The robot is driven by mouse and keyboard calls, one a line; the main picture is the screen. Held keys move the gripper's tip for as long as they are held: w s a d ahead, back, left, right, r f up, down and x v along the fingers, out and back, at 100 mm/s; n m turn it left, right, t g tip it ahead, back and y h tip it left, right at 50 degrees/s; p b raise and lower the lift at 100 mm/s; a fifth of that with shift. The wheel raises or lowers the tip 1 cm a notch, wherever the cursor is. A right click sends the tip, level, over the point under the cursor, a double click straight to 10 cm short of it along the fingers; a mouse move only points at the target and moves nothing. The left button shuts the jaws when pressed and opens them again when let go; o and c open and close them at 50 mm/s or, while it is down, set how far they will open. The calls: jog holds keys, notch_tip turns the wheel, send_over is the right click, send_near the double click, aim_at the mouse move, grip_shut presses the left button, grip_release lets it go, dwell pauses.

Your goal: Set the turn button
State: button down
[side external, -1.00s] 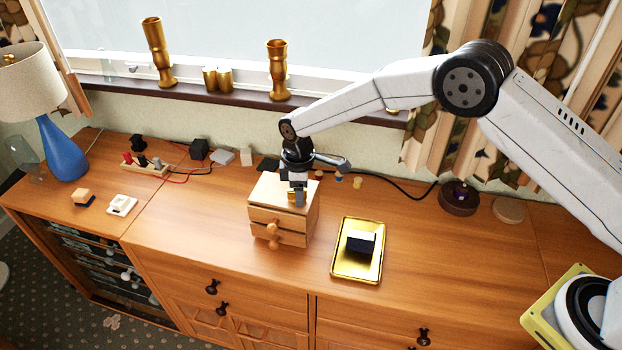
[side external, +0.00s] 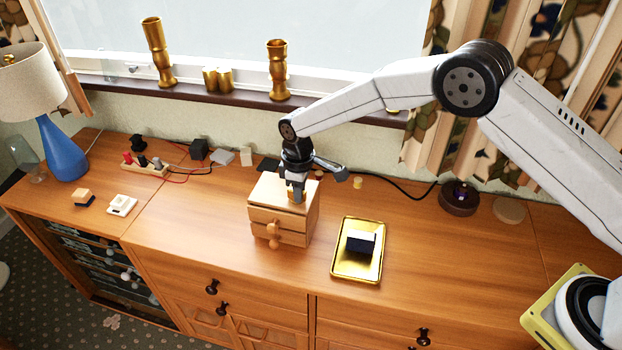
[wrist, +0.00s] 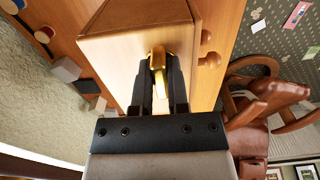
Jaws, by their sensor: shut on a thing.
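A small wooden box (side external: 262,192) with two drawers stands on the wooden sideboard, its drawer knobs facing the front. My gripper (side external: 296,199) points down at the right part of the box top. In the wrist view my gripper (wrist: 158,75) is shut on a gold turn button (wrist: 157,55), with one finger on each side of it. The button is at the box's top face, near the edge on the knob side. The fingers hide part of the button, and in the side view it barely shows.
A gold tray (side external: 343,272) with a black-and-white block (side external: 361,241) lies right of the box. A power strip (side external: 146,168) with cables, a white switch (side external: 122,205) and a blue lamp (side external: 62,150) are at the left. The front centre of the sideboard is clear.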

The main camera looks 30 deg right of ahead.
dwell(0.3)
jog(key=c, duration=0.6)
grip_release()
jog(key=shift+r, duration=0.1)
jog(key=shift+r, duration=3.9)
